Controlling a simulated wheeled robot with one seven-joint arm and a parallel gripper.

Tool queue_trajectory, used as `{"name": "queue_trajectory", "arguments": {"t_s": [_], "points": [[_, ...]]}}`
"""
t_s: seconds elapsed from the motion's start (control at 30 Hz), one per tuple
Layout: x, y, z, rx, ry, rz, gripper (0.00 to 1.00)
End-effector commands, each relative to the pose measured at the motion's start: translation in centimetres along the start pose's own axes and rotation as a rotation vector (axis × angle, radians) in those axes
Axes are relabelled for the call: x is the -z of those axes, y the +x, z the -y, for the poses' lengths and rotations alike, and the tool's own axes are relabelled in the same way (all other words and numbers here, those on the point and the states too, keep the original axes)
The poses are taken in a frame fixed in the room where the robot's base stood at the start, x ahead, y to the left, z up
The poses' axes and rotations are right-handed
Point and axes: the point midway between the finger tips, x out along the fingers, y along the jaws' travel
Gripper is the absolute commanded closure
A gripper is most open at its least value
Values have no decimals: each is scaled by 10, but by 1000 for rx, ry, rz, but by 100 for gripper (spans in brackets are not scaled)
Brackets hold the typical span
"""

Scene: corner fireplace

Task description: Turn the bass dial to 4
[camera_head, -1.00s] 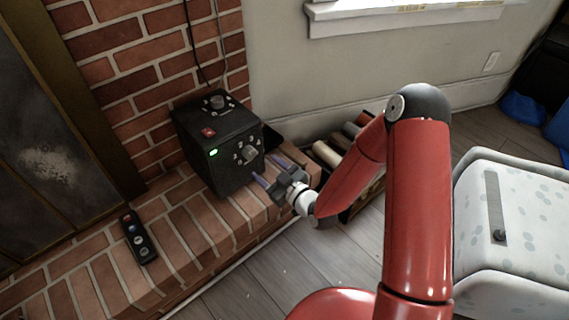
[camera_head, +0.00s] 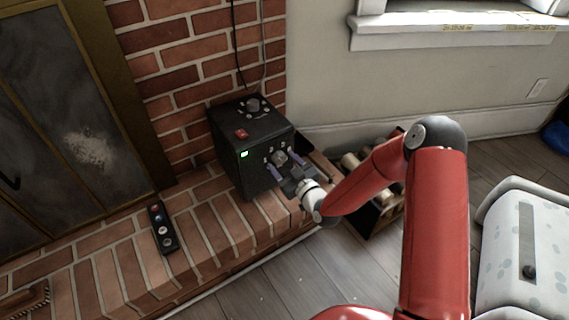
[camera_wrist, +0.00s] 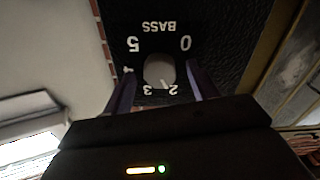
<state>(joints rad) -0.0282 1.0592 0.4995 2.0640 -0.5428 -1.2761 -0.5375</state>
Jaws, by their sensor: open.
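A black speaker box (camera_head: 240,172) stands on the brick hearth. The bass dial (camera_head: 280,158) is a grey knob on its front face; it also shows in the wrist view (camera_wrist: 159,68), upside down, with the word BASS and the numbers 0, 2, 3, 4 and 5 around it. A pale pointer mark on the knob faces between 2 and 3, nearer 2. My gripper (camera_head: 285,164) is at the front face, open, with one purple finger on each side of the knob. In the wrist view, gaps show between the fingers and the knob. I cannot tell if either finger touches it.
A second knob (camera_head: 253,105) and a red switch (camera_head: 241,134) are on the box top. A remote (camera_head: 163,228) lies on the hearth to the left. A wood crate with logs (camera_head: 377,217) stands on the floor behind my arm. A white bin (camera_head: 528,247) is at right.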

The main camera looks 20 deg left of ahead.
Motion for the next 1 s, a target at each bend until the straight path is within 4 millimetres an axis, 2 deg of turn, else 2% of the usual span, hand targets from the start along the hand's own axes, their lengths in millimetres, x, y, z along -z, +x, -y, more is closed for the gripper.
{"name": "queue_trajectory", "arguments": {"t_s": [0.07, 0.4, 0.77, 1.0], "points": [[0, 0, 0, 0, 0, 0, 43], [0, 0, 0, 0, 0, 0, 86], [-2, 0, 0, -1, 62, -1, 86], [-3, 0, 0, -1, 226, -2, 86]]}}
